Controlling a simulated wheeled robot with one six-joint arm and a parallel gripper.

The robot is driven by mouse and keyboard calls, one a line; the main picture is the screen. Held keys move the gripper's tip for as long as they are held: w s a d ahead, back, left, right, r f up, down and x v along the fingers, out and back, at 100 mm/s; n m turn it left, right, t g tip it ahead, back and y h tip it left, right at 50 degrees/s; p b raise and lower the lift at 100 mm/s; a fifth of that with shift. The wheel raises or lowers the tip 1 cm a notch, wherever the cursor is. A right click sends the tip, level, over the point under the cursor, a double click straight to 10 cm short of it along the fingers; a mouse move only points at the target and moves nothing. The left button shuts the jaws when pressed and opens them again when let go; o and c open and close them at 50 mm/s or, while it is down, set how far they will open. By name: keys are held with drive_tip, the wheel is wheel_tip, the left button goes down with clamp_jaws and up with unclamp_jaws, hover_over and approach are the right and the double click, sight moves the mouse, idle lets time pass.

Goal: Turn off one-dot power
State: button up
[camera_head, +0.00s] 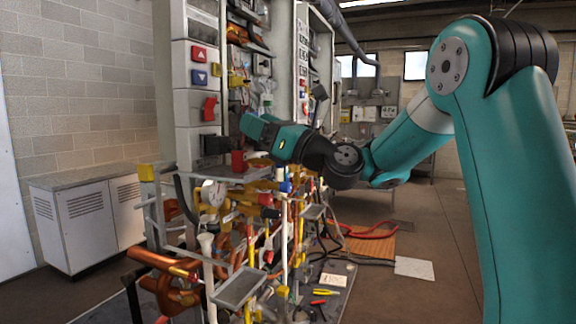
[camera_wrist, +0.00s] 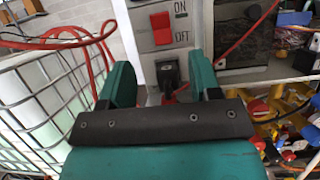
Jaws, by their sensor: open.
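A red rocker switch (camera_head: 209,108) sits on a light grey wall panel (camera_head: 196,130) in the head view. In the wrist view the red switch (camera_wrist: 161,28) has the words ON above and OFF below at its right. A black part (camera_wrist: 168,72), perhaps a lever or knob, sits below it on the panel. My gripper (camera_wrist: 163,84) is open, its two teal fingers apart on either side of that black part in the picture, with nothing held. I cannot tell whether it touches the panel. I cannot make out a dot mark on any switch.
A red up-arrow button (camera_head: 199,53) and a blue down-arrow button (camera_head: 200,77) sit higher on the panel. Crowded pipes, valves and a gauge (camera_head: 213,193) stand below my gripper. A red cable (camera_wrist: 84,38) and a white wire grid (camera_wrist: 40,95) lie left in the wrist view.

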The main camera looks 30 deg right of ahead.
drive_tip(key=b+v, duration=0.6)
drive_tip(key=b, duration=0.1)
drive_tip(key=shift+s+f+b, duration=0.15)
drive_tip(key=shift+s+b, duration=0.05)
drive_tip(key=shift+b, duration=0.15)
drive_tip(key=shift+d, duration=0.1)
